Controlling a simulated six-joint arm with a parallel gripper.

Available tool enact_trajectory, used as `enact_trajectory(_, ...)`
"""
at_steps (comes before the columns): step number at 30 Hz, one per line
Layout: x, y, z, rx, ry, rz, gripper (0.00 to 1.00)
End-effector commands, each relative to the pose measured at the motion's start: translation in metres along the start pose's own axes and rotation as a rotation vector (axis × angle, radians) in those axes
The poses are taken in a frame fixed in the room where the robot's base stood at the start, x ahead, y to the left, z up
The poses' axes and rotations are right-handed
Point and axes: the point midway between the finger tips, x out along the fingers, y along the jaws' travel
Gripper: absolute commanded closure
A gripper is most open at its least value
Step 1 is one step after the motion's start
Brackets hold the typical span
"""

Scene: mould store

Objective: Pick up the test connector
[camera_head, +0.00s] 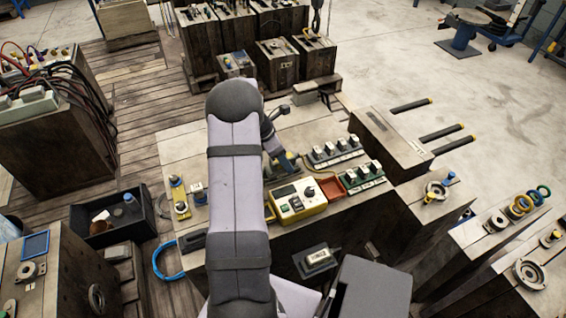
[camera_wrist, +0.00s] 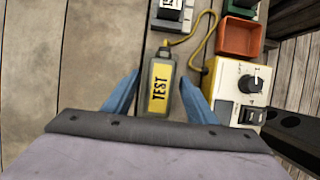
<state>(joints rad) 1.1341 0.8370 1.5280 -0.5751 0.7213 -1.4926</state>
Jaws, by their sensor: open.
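The test connector (camera_wrist: 158,88), a grey block with a yellow label reading TEST, lies on the wooden top in the wrist view. A yellow cord (camera_wrist: 208,38) leaves its far end and loops right towards the yellow tester box (camera_wrist: 228,82). My gripper (camera_wrist: 159,75) is open, with one blue finger to the left of the connector and one to the right. A gap shows on the left; the right finger looks close, and I cannot tell whether it touches. In the head view my arm largely hides the gripper and connector.
The tester box (camera_head: 298,204) and a red tray (camera_head: 331,188) stand just right of the arm. In the wrist view another plug block (camera_wrist: 171,14) sits ahead of the connector. Bare wood (camera_wrist: 85,55) lies left.

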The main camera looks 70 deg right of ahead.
Motion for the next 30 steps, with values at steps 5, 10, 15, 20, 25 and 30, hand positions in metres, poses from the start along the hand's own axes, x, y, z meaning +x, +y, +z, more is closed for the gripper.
enact_trajectory(5,0.000,0.000,0.000,0.000,0.000,0.000,0.80)
enact_trajectory(10,-0.001,0.001,0.000,0.000,-0.001,0.001,0.96)
enact_trajectory(15,-0.002,0.001,0.001,0.000,-0.001,0.001,0.96)
enact_trajectory(20,-0.011,0.001,0.005,0.001,-0.002,0.003,0.96)
enact_trajectory(25,-0.035,0.002,0.015,0.002,-0.003,0.005,0.96)
enact_trajectory(30,-0.062,0.002,0.026,0.003,-0.003,0.006,0.96)
